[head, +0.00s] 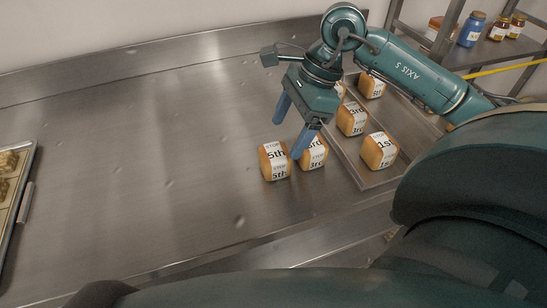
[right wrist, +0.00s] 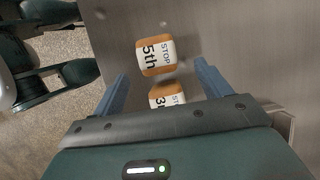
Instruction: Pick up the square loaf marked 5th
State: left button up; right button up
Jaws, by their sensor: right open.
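The square loaf marked 5th (head: 274,162) stands on the steel counter, with a white STOP label around it. It also shows in the right wrist view (right wrist: 155,57), ahead of the fingers. A loaf marked 3rd (head: 315,155) stands close on its right; it shows in the right wrist view (right wrist: 166,96) between the fingers, partly hidden by the gripper body. My right gripper (head: 293,140) is open and empty above these two loaves, its blue fingers pointing down. One finger covers part of the 3rd loaf in the head view. My left gripper is not in view.
A metal tray (head: 367,178) on the right holds several loaves, among them one marked 1st (head: 379,151) and another marked 3rd (head: 352,118). A tray of baked goods (head: 18,190) is at the far left. The counter's middle (head: 150,150) is clear.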

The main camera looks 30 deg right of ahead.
aim_at(278, 150)
jog(key=shift+a+p+x, duration=0.1)
jog(key=shift+p+x, duration=0.1)
jog(key=shift+x, duration=1.55)
jog(key=shift+a+p+x, duration=0.15)
jog(key=shift+x, duration=1.65)
jog(key=shift+s+r, duration=0.1)
jog(key=shift+s, duration=0.05)
jog(key=shift+c, duration=0.4)
jog(key=c, duration=1)
